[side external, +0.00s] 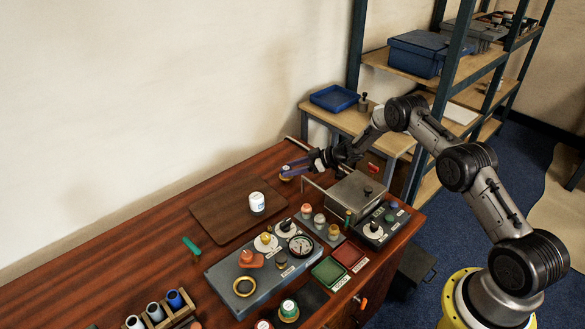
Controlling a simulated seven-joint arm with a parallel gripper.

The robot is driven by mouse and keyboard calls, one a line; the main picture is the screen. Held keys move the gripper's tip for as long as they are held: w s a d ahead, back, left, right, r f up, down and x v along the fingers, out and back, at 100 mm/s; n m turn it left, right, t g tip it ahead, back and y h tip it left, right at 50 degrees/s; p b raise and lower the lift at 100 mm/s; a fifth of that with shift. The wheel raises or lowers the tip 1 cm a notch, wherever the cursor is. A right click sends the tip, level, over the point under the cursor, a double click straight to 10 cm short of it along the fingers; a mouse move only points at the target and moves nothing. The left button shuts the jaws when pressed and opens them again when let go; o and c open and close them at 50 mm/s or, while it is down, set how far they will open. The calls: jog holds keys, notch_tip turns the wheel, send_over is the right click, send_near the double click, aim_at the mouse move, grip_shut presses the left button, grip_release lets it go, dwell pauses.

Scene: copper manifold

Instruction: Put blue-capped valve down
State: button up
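My gripper (290,167) reaches in from the right, above the back of the wooden bench, with its dark fingers pointing left. At its fingertips is a small round piece with a blue top and a pale brassy lower part, which looks like the blue-capped valve (286,175). The fingers appear shut on it, though the grip is small in the picture. It appears to be held above the bench, right of and behind the brown board (208,213).
A white jar (257,203) stands on the board. A grey panel (228,272) with fittings and a gauge (301,244) lies in front. A metal box (345,197) stands right of the board. Green (329,271) and red (349,254) pads lie near the front edge. The bench's left rear is clear.

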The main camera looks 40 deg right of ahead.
aim_at(288, 168)
jog(key=o, duration=0.3)
jog(key=shift+r, duration=0.1)
jog(key=shift+s+d+r, duration=0.1)
jog(key=shift+r, duration=0.1)
jog(key=shift+v, duration=1.2)
jog(key=shift+s+r, duration=0.1)
jog(key=shift+r, duration=3.45)
